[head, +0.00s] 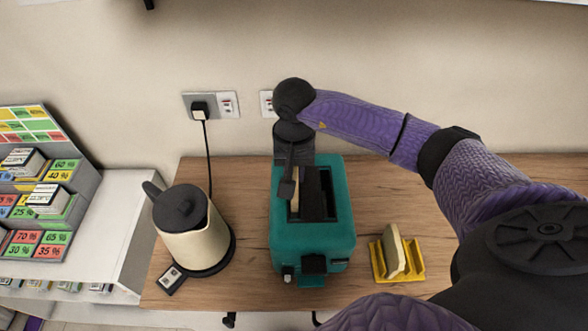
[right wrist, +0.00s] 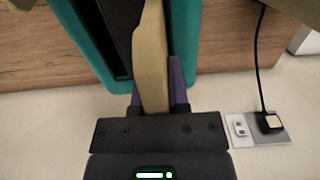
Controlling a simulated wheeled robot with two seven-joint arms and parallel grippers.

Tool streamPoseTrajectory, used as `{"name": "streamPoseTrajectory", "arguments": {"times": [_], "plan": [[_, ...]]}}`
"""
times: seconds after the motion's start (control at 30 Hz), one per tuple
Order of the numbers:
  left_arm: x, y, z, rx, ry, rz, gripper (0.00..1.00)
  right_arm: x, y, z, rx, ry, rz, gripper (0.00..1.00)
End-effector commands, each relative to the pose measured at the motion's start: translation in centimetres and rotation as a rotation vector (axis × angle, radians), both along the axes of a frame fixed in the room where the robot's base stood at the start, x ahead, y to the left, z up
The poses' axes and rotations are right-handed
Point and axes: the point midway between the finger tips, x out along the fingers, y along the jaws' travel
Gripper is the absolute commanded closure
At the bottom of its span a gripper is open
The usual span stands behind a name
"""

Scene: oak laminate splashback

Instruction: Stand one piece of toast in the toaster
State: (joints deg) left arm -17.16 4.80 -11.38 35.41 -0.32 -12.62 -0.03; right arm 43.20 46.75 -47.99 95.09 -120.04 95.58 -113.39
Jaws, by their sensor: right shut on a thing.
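A teal toaster (head: 340,228) with two long dark slots stands on the wooden counter. My right gripper (head: 290,180) is above the toaster's left slot, pointing down. It is shut on a piece of toast (right wrist: 150,60), which is upright and lines up with one slot in the right wrist view. In the head view a thin pale strip of this toast (head: 295,196) shows beside the fingers. How deep it sits in the slot I cannot tell. Another piece of toast (head: 393,250) stands in a yellow rack (head: 416,271) right of the toaster. My left gripper is not in view.
A cream kettle (head: 190,236) with a dark lid stands on its base left of the toaster. Wall sockets (head: 228,105) with a plugged-in cord are behind it. A shelf of coloured labels (head: 40,200) is at far left. The counter right of the rack is partly clear.

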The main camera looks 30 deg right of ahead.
Motion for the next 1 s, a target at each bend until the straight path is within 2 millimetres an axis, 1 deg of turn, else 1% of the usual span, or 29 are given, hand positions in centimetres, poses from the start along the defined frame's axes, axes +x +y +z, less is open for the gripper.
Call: {"name": "streamPoseTrajectory", "arguments": {"times": [0.03, 0.17, 0.63, 1.0], "plan": [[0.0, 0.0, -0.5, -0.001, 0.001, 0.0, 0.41, 0.0, 0.0, -0.5, 0.0, 0.0, 0.0, 1.0], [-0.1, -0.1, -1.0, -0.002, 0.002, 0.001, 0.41, 0.0, 0.0, -1.0, 0.0, 0.0, 0.0, 1.0], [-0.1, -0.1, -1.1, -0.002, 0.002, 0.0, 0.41, 0.0, 0.0, -1.1, 0.0, 0.0, 0.0, 1.0], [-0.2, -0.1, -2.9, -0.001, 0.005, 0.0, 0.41, 0.0, 0.0, -3.0, -0.001, 0.001, 0.0, 1.0]]}}
